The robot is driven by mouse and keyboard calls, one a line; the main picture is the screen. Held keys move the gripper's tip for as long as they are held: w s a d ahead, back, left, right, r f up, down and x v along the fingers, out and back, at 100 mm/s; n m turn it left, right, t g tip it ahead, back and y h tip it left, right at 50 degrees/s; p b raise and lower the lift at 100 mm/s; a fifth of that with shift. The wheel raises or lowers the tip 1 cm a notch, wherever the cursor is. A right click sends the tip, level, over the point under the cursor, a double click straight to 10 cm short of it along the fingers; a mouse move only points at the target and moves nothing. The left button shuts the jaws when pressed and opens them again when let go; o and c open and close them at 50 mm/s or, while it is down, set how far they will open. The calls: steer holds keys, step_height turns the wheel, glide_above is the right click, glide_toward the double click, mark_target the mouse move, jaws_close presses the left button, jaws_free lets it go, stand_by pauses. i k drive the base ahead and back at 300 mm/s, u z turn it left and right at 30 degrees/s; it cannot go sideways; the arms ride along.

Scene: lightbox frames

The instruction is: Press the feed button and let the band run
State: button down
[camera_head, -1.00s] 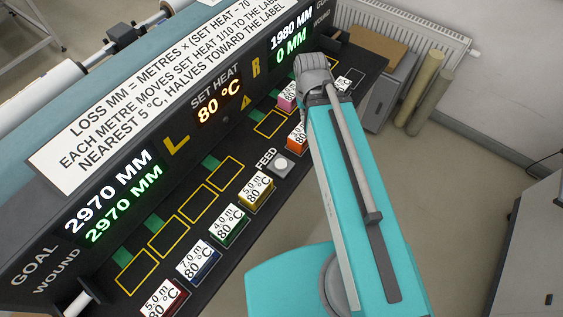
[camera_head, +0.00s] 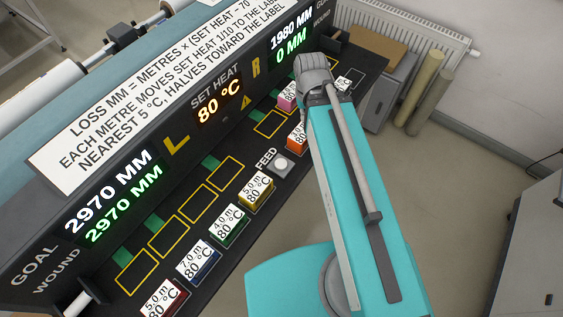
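The feed button (camera_head: 283,164) is a pale round cap on a dark square base beside the word FEED, near the middle of the dark panel. My teal arm reaches over the right part of the panel, to the right of the button; my gripper is hidden behind the arm. The left display (camera_head: 109,194) reads goal 2970 MM and wound 2970 MM. The right display (camera_head: 292,44) reads goal 1980 MM and wound 0 MM. The set heat display (camera_head: 220,105) reads 80 °C. A small amber arrow (camera_head: 246,100) is lit beside the R.
Labelled blocks stand along the panel's front: red (camera_head: 163,298), blue (camera_head: 198,262), green (camera_head: 229,224), yellow (camera_head: 257,189), orange (camera_head: 297,137) and pink (camera_head: 287,97). Several yellow-outlined slots (camera_head: 168,236) behind them are empty. A grey cabinet (camera_head: 531,245) stands at right.

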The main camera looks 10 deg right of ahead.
mark_target(280, 164)
steer(key=z, duration=1)
steer(key=k, duration=1.4)
steer(key=u, duration=0.7)
